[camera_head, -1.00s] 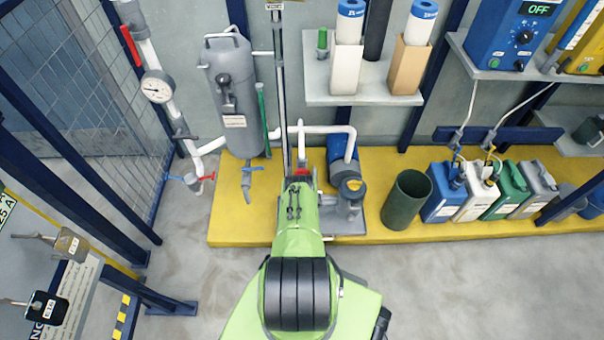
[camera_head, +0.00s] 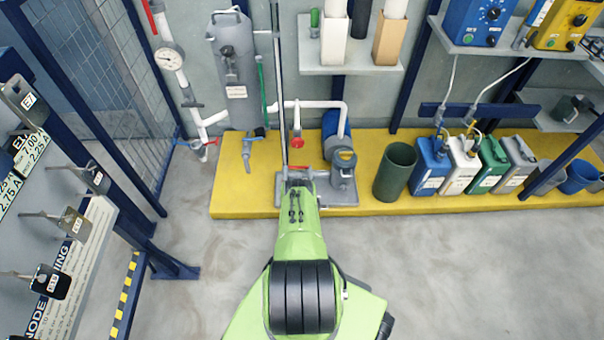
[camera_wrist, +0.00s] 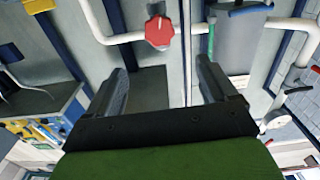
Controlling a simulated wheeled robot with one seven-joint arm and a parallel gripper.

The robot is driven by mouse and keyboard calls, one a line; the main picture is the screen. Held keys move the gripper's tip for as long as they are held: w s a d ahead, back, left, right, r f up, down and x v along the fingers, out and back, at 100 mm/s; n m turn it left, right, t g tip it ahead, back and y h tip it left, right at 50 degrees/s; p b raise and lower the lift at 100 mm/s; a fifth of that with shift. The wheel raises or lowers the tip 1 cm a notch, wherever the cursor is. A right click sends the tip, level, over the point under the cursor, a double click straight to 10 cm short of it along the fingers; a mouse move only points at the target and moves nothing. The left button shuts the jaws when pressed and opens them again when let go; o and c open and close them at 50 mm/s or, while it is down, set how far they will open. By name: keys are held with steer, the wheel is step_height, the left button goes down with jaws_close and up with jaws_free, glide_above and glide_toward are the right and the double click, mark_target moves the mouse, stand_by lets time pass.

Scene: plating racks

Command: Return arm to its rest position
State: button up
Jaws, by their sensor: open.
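My gripper shows in the wrist view (camera_wrist: 160,88), its two dark fingers spread wide with nothing between them. A grey wall panel and pipes lie beyond the fingers. In the head view my green arm (camera_head: 300,228) reaches forward from the bottom middle toward the wall. My gripper cannot be made out there. A red valve handle (camera_wrist: 159,32) on a white pipe shows above the fingers in the wrist view, apart from them. It also shows in the head view (camera_head: 297,142).
A rack with hanging tagged pieces (camera_head: 75,222) stands at left. The grey floor (camera_head: 450,270) at right is clear.

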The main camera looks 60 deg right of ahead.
steer(key=shift+s+a+f, duration=0.1)
steer(key=shift+s+a, duration=0.05)
steer(key=shift+a, duration=0.1)
stand_by(0.4)
